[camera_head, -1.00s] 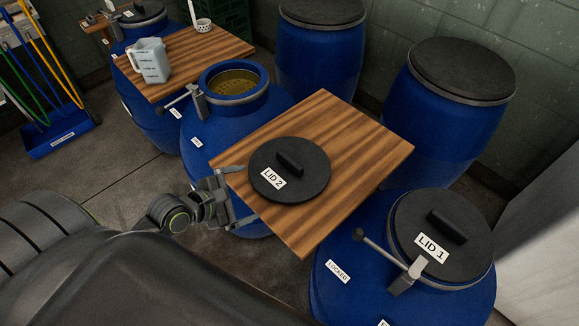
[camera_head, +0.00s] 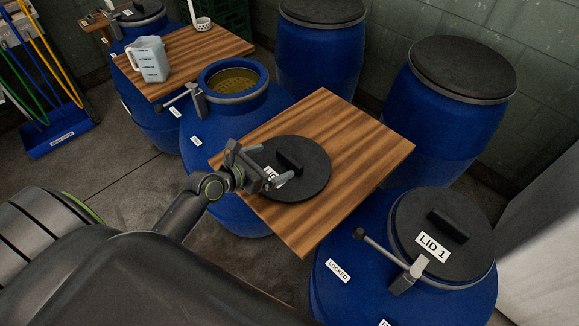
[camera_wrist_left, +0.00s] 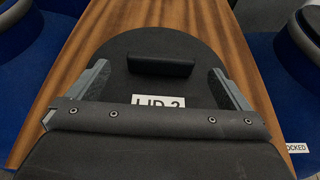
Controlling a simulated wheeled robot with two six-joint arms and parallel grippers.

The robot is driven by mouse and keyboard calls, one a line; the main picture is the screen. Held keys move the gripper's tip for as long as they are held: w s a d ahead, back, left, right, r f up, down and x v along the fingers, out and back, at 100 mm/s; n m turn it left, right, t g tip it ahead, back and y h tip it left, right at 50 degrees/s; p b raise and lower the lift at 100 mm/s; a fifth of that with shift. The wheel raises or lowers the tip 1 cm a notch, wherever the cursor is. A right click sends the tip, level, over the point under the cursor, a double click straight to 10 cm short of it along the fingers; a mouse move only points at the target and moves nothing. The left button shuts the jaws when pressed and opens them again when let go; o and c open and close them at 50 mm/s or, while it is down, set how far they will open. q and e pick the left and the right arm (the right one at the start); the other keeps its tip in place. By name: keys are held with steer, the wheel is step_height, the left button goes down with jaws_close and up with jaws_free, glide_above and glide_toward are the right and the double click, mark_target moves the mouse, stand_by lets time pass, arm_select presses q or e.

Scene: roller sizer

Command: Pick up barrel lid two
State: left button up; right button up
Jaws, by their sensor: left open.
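Lid two, a round black lid (camera_head: 309,178) with a raised bar handle (camera_head: 289,161) and a white label, lies flat on a wooden board. It also shows in the left wrist view (camera_wrist_left: 205,53), with its handle (camera_wrist_left: 162,64) ahead of the fingers. My left gripper (camera_head: 279,171) is open and empty. Its fingers are over the near part of the lid, one on each side of the label, and the handle lies beyond them. The gripper covers part of the label. My right gripper is not in view.
The wooden board (camera_head: 355,150) spans between blue barrels. An open barrel (camera_head: 235,125) stands left, and a barrel with lid one (camera_head: 410,215) stands right. Two closed barrels (camera_head: 320,60) are behind. A jug (camera_head: 151,60) stands on another board. The board's right part is clear.

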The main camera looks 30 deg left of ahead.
mark_target(287, 159)
arm_select(q)
steer(key=x, duration=0.2)
steer(key=shift+w+d+f, duration=0.15)
steer(key=shift+w, duration=0.2)
steer(key=shift+s+f+x, duration=0.1)
steer(key=shift+f+x, duration=0.15)
steer(key=shift+x, duration=1.05)
steer(key=shift+s+f+x, duration=0.1)
steer(key=shift+f+x, duration=0.1)
steer(key=shift+x, duration=1.15)
steer(key=shift+s, duration=0.1)
steer(key=c, duration=0.9)
